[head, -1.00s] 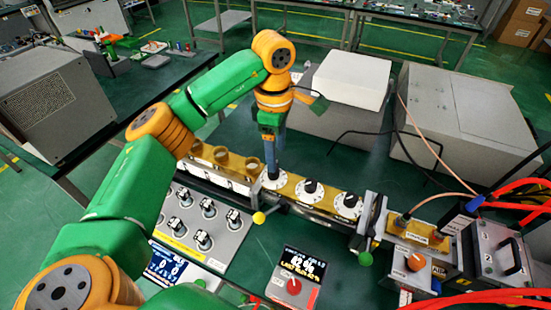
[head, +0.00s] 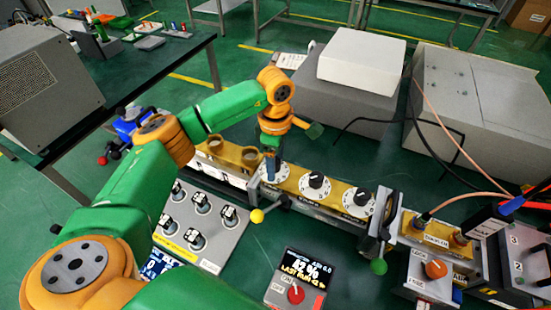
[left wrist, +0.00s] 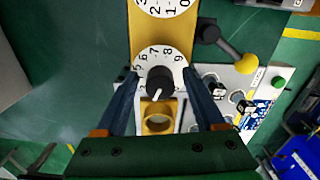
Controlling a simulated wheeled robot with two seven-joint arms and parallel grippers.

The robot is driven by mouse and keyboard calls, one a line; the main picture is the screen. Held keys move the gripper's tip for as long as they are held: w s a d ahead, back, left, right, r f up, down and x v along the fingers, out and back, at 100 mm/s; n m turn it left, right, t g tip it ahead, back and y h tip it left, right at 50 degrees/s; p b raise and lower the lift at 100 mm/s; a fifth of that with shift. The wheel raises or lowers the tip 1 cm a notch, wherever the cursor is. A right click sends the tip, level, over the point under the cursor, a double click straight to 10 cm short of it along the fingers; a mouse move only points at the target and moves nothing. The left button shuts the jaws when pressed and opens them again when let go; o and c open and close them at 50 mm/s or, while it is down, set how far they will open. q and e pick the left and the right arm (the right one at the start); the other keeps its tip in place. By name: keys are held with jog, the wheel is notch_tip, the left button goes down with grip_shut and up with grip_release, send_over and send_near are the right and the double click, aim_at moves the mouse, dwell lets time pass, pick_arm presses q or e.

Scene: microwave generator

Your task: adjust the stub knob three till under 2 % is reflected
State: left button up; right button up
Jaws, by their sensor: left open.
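My left gripper (head: 270,166) points down over the leftmost of three white stub dials (head: 283,174) on the brass waveguide (head: 333,190). In the left wrist view its open fingers (left wrist: 160,80) stand on either side of that dial's black knob (left wrist: 160,82); I cannot tell whether they touch it. The knob's white mark points toward the bottom of that view. The middle knob (head: 316,181) and the right knob (head: 361,198) are free. The display box (head: 300,277) seems to read about 42 %; its smaller line is hard to read. My right gripper is out of view.
A yellow-tipped lever (head: 257,216) juts out below the held-over dial. A panel with several switches (head: 198,225) lies front left. A clamp with a green ball (head: 379,266) and an orange-knobbed box (head: 435,269) stand to the right. Grey cabinets (head: 470,110) stand behind.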

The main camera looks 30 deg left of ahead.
pick_arm(q)
grip_shut()
jog(key=shift+f+n+b, duration=0.1)
jog(key=shift+n+b, duration=0.4)
jog(key=shift+n, duration=1.3)
grip_release()
jog(key=shift+w+r, duration=0.1)
jog(key=shift+r, duration=0.1)
notch_tip(320, 180, up, 6)
jog(key=shift+r+b, duration=0.1)
jog(key=shift+b, duration=0.7)
jog(key=shift+r, duration=0.4)
